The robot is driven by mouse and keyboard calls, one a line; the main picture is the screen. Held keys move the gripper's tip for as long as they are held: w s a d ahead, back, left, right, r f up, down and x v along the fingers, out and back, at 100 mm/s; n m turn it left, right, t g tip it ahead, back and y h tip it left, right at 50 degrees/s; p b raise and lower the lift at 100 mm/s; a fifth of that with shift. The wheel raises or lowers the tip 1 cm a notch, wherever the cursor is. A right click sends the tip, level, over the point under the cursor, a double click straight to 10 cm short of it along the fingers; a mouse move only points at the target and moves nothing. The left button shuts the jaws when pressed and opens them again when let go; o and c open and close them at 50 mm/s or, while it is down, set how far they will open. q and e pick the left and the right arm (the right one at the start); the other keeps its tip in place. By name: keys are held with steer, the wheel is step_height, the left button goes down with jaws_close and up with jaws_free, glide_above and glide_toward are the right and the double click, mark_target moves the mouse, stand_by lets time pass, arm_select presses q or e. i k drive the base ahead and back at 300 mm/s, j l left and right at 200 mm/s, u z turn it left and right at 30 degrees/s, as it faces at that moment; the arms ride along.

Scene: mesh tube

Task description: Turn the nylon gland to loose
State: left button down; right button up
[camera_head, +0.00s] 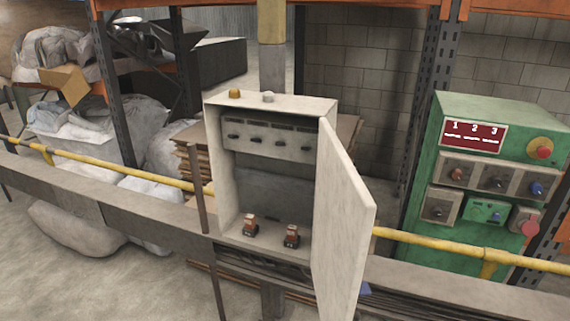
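An open light-grey electrical box (226,170) stands in the middle of the view. Two small glands sit on its top face. The left one is a yellow, brass-coloured gland (234,93). The right one is a pale grey gland (268,97), which looks like the nylon one. Both are upright and small, and I cannot tell how tight either is. Neither of my grippers is in view, and nothing touches the glands.
The box door (342,220) hangs open toward me on the right. Two orange-and-black switches (250,224) sit inside at the bottom. A yellow pipe (120,170) runs behind the box. A green control panel (480,110) stands at right.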

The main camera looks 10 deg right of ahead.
mark_target(268, 96)
steer(key=i+l+u, duration=0.2)
steer(key=l, duration=0.4)
steer(key=i+l+u, duration=0.2)
steer(key=l, duration=0.4)
steer(key=l+u, duration=0.2)
steer(key=l, duration=0.4)
steer(key=k, duration=0.05)
